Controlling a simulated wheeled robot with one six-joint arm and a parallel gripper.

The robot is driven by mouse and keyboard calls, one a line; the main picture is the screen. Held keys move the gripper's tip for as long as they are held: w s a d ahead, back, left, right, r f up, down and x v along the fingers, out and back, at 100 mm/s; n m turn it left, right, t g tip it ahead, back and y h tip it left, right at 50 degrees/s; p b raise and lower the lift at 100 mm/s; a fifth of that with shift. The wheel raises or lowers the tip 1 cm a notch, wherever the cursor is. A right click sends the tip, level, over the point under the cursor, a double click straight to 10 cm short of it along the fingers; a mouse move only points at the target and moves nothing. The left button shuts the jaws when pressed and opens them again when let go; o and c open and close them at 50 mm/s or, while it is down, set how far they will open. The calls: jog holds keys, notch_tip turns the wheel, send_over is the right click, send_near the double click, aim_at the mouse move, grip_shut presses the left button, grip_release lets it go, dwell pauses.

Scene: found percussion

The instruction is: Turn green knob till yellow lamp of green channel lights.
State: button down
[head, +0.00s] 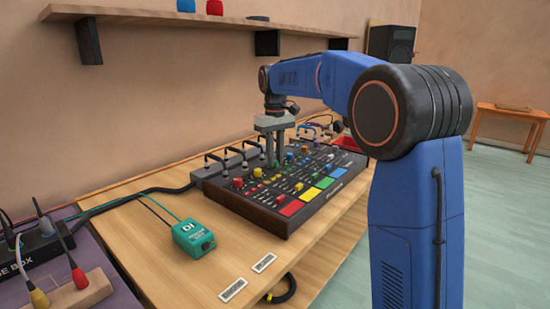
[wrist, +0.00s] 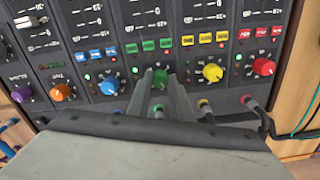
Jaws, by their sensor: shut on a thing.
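The green knob (wrist: 160,77) is on the sloping panel of a dark mixer (head: 256,216), on the green channel strip. My gripper (wrist: 159,82) points at the panel with its two grey fingers on either side of the green knob, shut on it. In the head view my gripper (head: 273,160) reaches down onto the mixer from above, and its fingers partly hide the knob. A small green light (wrist: 135,70) shows just left of the knob. I cannot make out a lit yellow lamp on the green channel.
The yellow knob (wrist: 212,72) and blue knob (wrist: 109,86) flank the green one closely. Cables plug in along the mixer's back edge. A teal box (head: 193,236) sits on the table to the left. A shelf (head: 180,19) hangs on the wall behind.

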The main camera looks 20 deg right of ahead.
aim_at(275, 161)
jog(key=shift+m, duration=2.6)
jog(key=c, duration=1.6)
grip_release()
jog(key=shift+r, duration=0.1)
notch_tip(275, 161, up, 17)
jog(key=shift+r, duration=0.1)
